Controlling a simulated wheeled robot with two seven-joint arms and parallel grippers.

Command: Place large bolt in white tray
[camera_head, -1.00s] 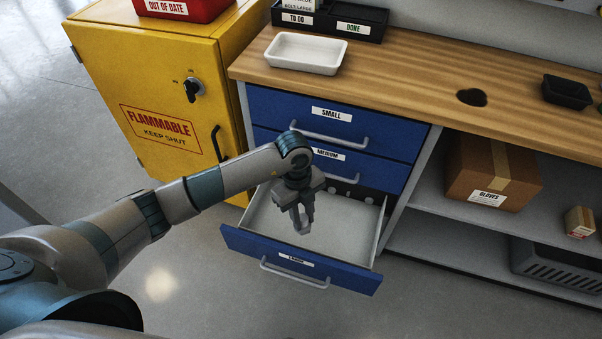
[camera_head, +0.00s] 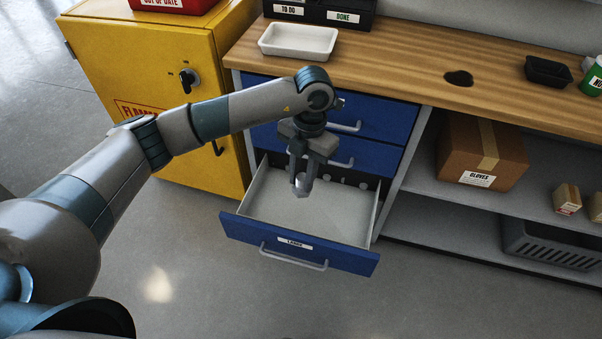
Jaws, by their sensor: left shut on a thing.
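The white tray (camera_head: 298,52) stands empty on the wooden worktop, near its left end. My left gripper (camera_head: 302,186) points down above the open bottom drawer labelled LARGE (camera_head: 262,212). It is shut on a small grey metallic piece (camera_head: 302,191), which looks like the large bolt, though it is mostly hidden by the fingers. Several bolt-like grey pieces (camera_head: 345,183) lie at the back of the drawer, partly in shadow. My right gripper is not in view.
A yellow cabinet (camera_head: 135,70) stands left of the blue drawers. Black bins labelled TO DO and DONE (camera_head: 343,17) stand behind the tray. A small black tray (camera_head: 547,71) and a dark round hole (camera_head: 458,78) are right on the worktop. A carton (camera_head: 480,155) sits on the shelf below.

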